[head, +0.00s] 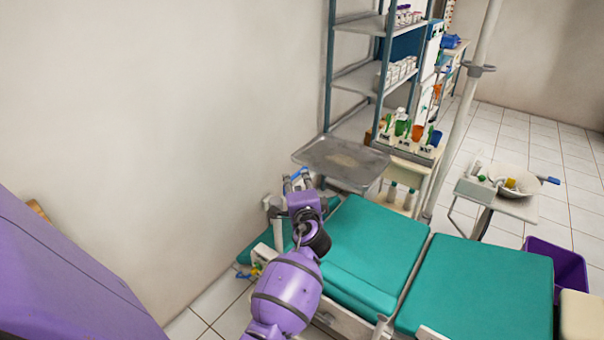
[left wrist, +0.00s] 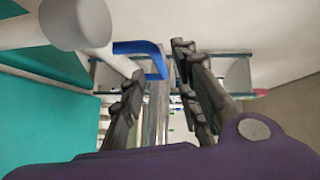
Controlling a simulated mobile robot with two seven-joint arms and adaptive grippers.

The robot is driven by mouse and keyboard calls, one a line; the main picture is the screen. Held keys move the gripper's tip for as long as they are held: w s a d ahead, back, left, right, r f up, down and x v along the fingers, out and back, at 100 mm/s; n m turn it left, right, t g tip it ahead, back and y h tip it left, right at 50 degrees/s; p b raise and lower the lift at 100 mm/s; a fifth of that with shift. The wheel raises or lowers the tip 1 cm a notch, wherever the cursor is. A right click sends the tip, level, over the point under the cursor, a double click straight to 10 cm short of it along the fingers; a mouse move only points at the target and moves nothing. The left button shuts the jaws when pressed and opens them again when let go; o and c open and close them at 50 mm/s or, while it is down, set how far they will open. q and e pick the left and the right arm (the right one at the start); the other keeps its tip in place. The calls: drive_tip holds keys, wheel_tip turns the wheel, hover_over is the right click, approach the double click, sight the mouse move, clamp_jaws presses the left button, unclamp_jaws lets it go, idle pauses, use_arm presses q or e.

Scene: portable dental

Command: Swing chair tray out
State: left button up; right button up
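The chair tray (head: 343,158) is a flat grey metal tray, level beside the back wall, above the head end of the green dental chair (head: 375,245). My left gripper (head: 299,182) is just left of and below the tray's near-left corner, close to a white post (head: 278,225). In the left wrist view my left gripper (left wrist: 158,82) has its dark fingers spread apart. A blue bent handle (left wrist: 145,48) and a pale post (left wrist: 115,58) show by the left finger; I cannot tell whether they touch. My right gripper is not in view.
A metal shelf rack (head: 365,80) with supplies stands behind the tray. A side stand with a white basin (head: 516,180) is at the right, and a purple bin (head: 560,262) is beyond the chair. The wall is close on the left.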

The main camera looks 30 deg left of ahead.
sight(296, 175)
use_arm(q)
drive_tip(key=x, duration=0.5)
drive_tip(key=shift+w+f, duration=0.15)
drive_tip(key=shift+w, duration=0.1)
drive_tip(key=shift+w+a, duration=0.15)
drive_tip(key=shift+a, duration=0.05)
drive_tip(key=shift+w, duration=0.1)
drive_tip(key=c, duration=0.7)
clamp_jaws()
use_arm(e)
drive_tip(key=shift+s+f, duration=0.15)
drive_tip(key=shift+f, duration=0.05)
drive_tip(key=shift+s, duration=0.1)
